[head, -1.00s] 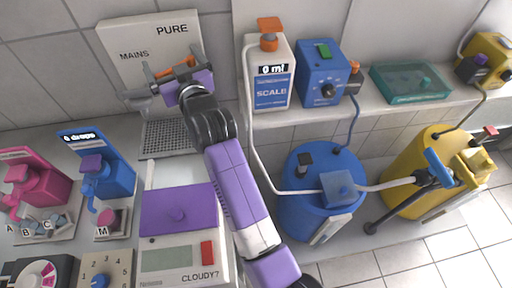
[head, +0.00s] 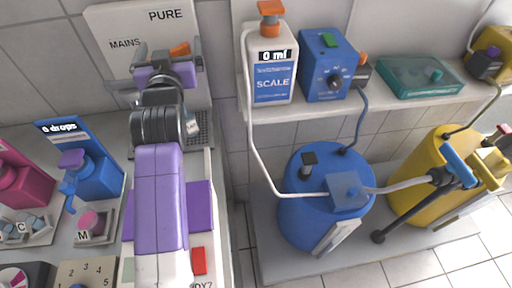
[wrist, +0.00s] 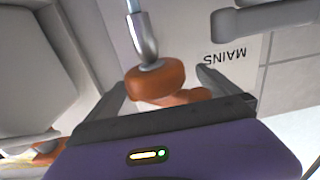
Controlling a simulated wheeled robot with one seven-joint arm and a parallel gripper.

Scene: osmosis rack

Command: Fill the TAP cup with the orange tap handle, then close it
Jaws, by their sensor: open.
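My gripper (head: 168,56) is in front of the panel (head: 105,22) marked MAINS and PURE, with its jaws open. In the wrist view, the orange tap handle (wrist: 155,82) sits on a metal tap (wrist: 143,38) between my two spread fingers (wrist: 162,82), beside the upside-down word MAINS. I cannot tell whether either finger touches it. A bit of orange (head: 180,49) also shows by my gripper in the head view. A small white labelled cup (head: 192,126), probably the TAP cup, stands under the panel, partly hidden by my arm. Its contents are not visible.
A blue dropper stand (head: 95,165) is left of my arm. A shelf (head: 390,107) at right holds a SCALE bottle (head: 272,75), a blue pump (head: 325,68) and a teal box (head: 415,78). Blue (head: 310,220) and yellow (head: 415,190) tanks stand below it, with hoses.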

